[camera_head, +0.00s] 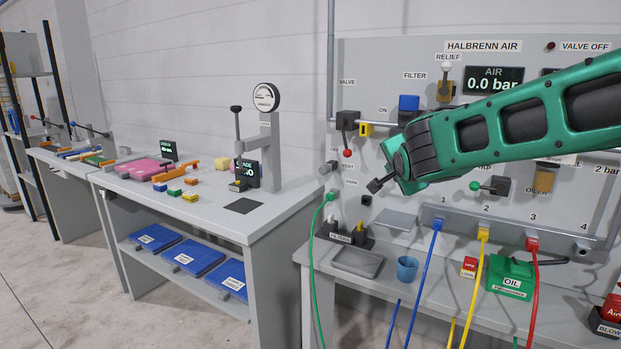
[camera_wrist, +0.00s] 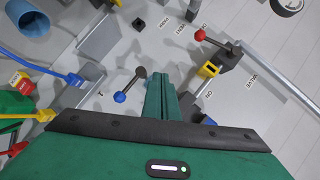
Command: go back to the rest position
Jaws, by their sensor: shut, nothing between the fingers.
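My gripper (camera_head: 375,186) is at the end of my green arm, in front of the air panel (camera_head: 380,90) in the head view. Its fingers point left and slightly down, and they look closed with nothing held. In the wrist view the green fingers (camera_wrist: 160,95) are together above the panel. A blue-tipped lever (camera_wrist: 128,85) is beside them on the left. The valve with a red knob (camera_head: 347,153) is left of the gripper; its red knob also shows in the wrist view (camera_wrist: 200,34). The display (camera_head: 494,81) reads 0.0 bar.
Below the gripper, the bench holds a blue cup (camera_head: 407,268), a grey tray (camera_head: 357,262) and a green oil box (camera_head: 509,276). Blue, yellow and red hoses hang from a numbered manifold (camera_head: 510,232). A left workbench (camera_head: 225,212) carries a gauge stand (camera_head: 269,150). Floor at lower left is clear.

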